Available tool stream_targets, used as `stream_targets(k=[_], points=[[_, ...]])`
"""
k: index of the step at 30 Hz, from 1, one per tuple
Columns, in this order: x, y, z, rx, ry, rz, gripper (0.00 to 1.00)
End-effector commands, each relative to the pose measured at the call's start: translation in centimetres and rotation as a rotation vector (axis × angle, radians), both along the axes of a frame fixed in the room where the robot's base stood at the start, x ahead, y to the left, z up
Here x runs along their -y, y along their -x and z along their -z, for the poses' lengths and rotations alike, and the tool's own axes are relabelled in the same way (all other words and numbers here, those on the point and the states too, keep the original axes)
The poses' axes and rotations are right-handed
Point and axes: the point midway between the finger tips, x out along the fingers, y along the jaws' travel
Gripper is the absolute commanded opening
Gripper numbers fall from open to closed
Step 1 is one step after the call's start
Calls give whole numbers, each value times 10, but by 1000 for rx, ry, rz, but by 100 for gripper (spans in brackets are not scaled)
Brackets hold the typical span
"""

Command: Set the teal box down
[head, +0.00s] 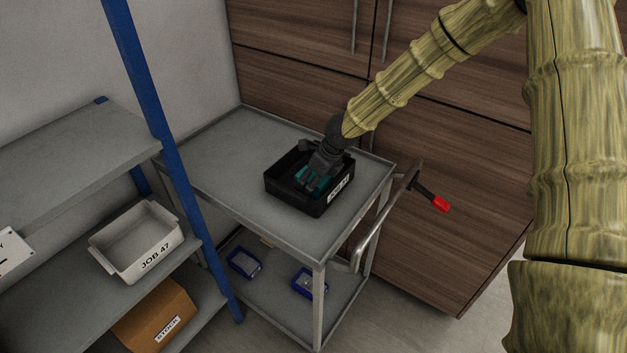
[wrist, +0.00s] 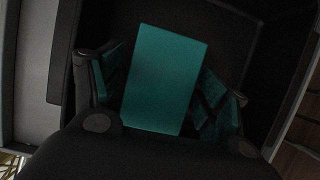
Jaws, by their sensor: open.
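The teal box (wrist: 165,78) lies inside a black tray, between the fingers of my gripper (wrist: 165,100) in the wrist view. My gripper is open, with a gap showing on each side of the box. In the head view my gripper (head: 312,180) reaches down into the black tray (head: 292,203), and only a little teal shows around its fingers. The tray stands on the top of a grey metal cart (head: 220,150) and bears a white label. Contact between the box and the tray floor is hidden.
A grey shelf rack with a blue post (head: 170,165) stands at the left, holding a white bin (head: 135,240) marked JOB 47 and a brown STOCK box (head: 155,318). Blue trays (head: 243,262) lie on the cart's lower shelf. Wooden cabinets (head: 300,50) stand behind. The cart top's left part is clear.

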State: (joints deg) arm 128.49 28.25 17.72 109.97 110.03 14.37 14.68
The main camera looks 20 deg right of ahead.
Motion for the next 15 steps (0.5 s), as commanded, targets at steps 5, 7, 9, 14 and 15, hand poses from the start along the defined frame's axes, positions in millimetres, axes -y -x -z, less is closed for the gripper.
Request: stream_targets(k=[5,7,9,14,15], points=[[5,5,-17,2,-2,1,75],[7,8,-25,2,-3,1,75],[9,11,-36,3,-4,2,75],[15,18,-57,3,-3,2,75],[17,20,-64,3,-4,2,75]])
